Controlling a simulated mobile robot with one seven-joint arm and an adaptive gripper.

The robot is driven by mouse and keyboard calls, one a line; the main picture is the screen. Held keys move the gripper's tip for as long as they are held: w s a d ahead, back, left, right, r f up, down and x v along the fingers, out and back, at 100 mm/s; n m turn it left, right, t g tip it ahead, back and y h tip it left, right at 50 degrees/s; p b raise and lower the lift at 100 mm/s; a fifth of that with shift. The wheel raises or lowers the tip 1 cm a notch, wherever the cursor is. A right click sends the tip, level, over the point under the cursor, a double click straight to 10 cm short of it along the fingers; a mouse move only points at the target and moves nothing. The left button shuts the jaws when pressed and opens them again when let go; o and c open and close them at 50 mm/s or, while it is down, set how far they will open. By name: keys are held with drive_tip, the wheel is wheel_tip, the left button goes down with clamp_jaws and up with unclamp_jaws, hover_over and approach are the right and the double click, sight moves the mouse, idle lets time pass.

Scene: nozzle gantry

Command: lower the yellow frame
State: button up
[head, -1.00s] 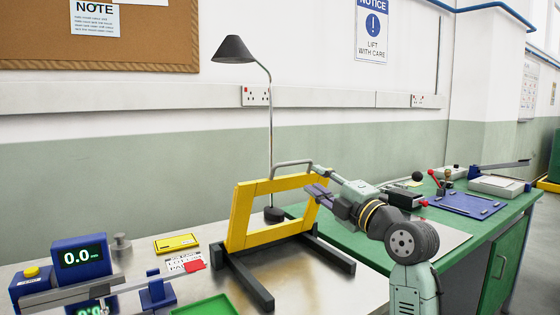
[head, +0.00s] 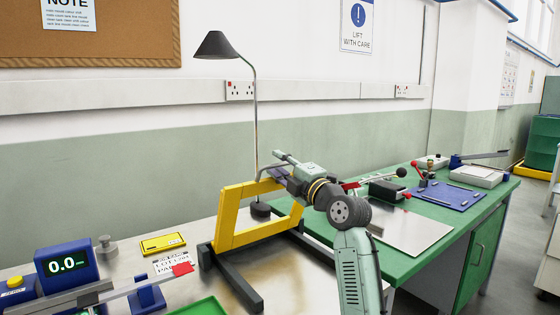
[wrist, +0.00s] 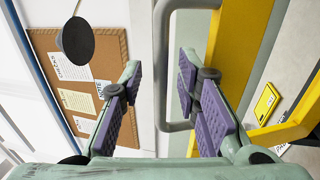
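The yellow frame (head: 227,218) stands raised on dark feet (head: 240,278) at the front of the bench. A grey bar handle (head: 262,176) sticks out from its top edge. My gripper (head: 279,166) is at this handle, beside the top right of the frame, and hides part of both. In the wrist view my gripper (wrist: 158,84) is open, with the handle (wrist: 164,75) running between its purple-padded fingers. The fingers look apart from the bar. The yellow frame (wrist: 240,50) also shows there, to the right of the handle.
A desk lamp (head: 216,46) stands close behind the frame. A blue scale (head: 67,264), a yellow case (head: 162,243) and a red-marked card lie to the left. A green bench (head: 395,262) with a blue tray (head: 448,196) and a black box is on the right.

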drive_tip(key=shift+w, duration=0.1)
drive_tip(key=shift+c, duration=0.6)
clamp_jaws()
idle(0.3)
